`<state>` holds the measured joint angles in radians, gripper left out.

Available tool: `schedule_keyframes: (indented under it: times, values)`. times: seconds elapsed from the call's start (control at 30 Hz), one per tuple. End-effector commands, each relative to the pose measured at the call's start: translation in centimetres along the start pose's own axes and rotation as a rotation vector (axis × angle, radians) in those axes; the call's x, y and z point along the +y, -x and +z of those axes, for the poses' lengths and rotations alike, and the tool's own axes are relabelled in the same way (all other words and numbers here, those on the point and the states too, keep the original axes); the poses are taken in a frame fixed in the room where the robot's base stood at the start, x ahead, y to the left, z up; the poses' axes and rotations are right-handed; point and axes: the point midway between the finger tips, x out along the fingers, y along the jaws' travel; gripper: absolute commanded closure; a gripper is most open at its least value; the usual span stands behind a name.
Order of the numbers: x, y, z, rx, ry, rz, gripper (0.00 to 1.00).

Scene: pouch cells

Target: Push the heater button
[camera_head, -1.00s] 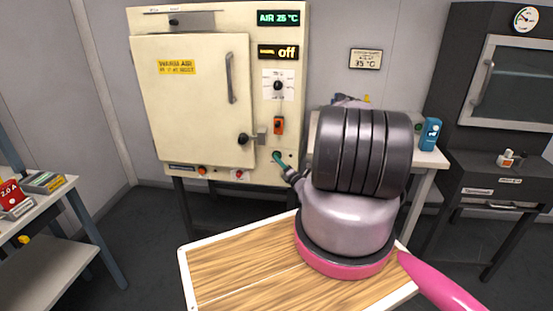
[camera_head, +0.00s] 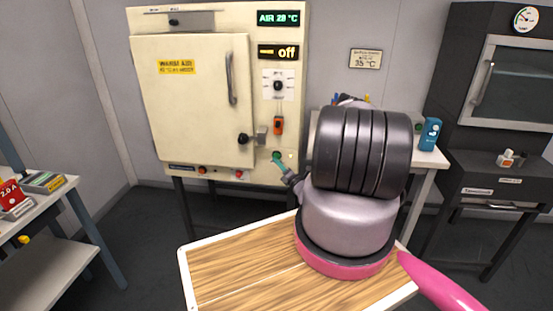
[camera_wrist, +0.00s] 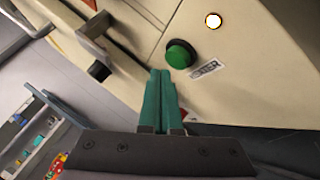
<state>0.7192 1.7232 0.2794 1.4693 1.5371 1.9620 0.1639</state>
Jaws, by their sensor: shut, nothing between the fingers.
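The heater button is a round green button (camera_wrist: 180,54) on the cream cabinet's lower front panel, with a partly readable label beside it. It also shows small in the head view (camera_head: 276,155). In the head view my gripper (camera_head: 282,165) reaches toward the panel, and my arm hides part of the cabinet's right side.
The cream cabinet (camera_head: 190,110) has its door shut, a display reading off (camera_head: 279,52) and an air display (camera_head: 278,18). A black knob (camera_head: 243,139) and latch stick out near the gripper. A side table (camera_head: 50,185) is left, a dark oven (camera_head: 490,130) right.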

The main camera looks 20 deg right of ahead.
Motion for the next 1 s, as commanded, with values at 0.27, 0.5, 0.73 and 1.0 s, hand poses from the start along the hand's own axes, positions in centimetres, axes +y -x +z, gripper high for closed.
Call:
schedule_keyframes:
  times: [0.27, 0.5, 0.73, 1.0]
  values:
    - [1.4, 2.0, -1.4, -0.001, -0.002, -0.002, 1.00]
    - [2.5, 3.4, -2.5, -0.001, -0.002, -0.001, 1.00]
    - [2.7, 3.7, -2.7, -0.001, 0.000, 0.000, 1.00]
    - [2.7, 3.7, -2.6, -0.001, 0.000, 0.000, 1.00]
